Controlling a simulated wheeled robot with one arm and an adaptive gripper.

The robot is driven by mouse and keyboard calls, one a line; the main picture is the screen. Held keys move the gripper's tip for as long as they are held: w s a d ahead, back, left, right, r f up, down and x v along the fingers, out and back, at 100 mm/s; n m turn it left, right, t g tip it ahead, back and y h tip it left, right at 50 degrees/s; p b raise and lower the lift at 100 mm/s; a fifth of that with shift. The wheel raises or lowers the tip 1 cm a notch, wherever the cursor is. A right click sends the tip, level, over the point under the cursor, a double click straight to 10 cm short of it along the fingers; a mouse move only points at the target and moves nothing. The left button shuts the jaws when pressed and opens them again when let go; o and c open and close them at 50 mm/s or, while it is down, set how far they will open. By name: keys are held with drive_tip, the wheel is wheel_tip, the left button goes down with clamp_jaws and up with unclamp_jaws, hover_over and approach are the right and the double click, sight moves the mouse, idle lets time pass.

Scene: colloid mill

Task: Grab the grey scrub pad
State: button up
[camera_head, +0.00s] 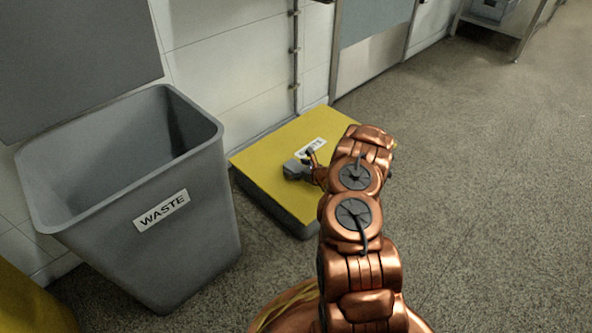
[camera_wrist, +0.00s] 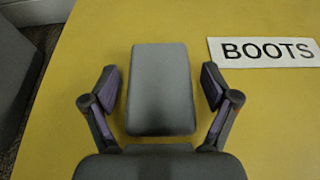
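The grey scrub pad (camera_wrist: 160,88) is a rounded rectangular block on a yellow surface in the wrist view. In the head view a small grey shape at my gripper (camera_head: 304,166) is partly hidden, and I cannot tell pad from gripper there. In the wrist view my gripper (camera_wrist: 164,88) is open, with one finger on each side of the pad. A narrow gap shows between each finger and the pad. How high the fingers are above the surface is hard to tell.
The yellow-topped platform (camera_head: 262,157) is low and carries a BOOTS label (camera_wrist: 264,51). A grey WASTE bin (camera_head: 190,225) stands open to its left. A white wall (camera_head: 235,60) with a vertical pipe is behind. Floor (camera_head: 490,170) to the right is clear.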

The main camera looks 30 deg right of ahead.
sight(295, 168)
drive_tip(key=c, duration=0.8)
drive_tip(key=shift+r, duration=0.35)
drive_tip(key=r+p, duration=0.2)
drive_tip(key=r, duration=0.1)
drive_tip(key=shift+s+a+r+p, duration=0.1)
drive_tip(key=shift+a+r+p, duration=0.1)
drive_tip(key=shift+a+p, duration=0.15)
drive_tip(key=s+a+p, duration=0.1)
drive_tip(key=s+a, duration=0.2)
drive_tip(key=a, duration=0.1)
drive_tip(key=s+a+p, duration=0.2)
drive_tip(key=s+a, duration=0.1)
drive_tip(key=a, duration=0.1)
drive_tip(key=s+a+r+p, duration=0.1)
drive_tip(key=s+a+p, duration=0.1)
drive_tip(key=s+a, duration=0.1)
drive_tip(key=shift+s+a, duration=0.1)
drive_tip(key=shift+a, duration=0.55)
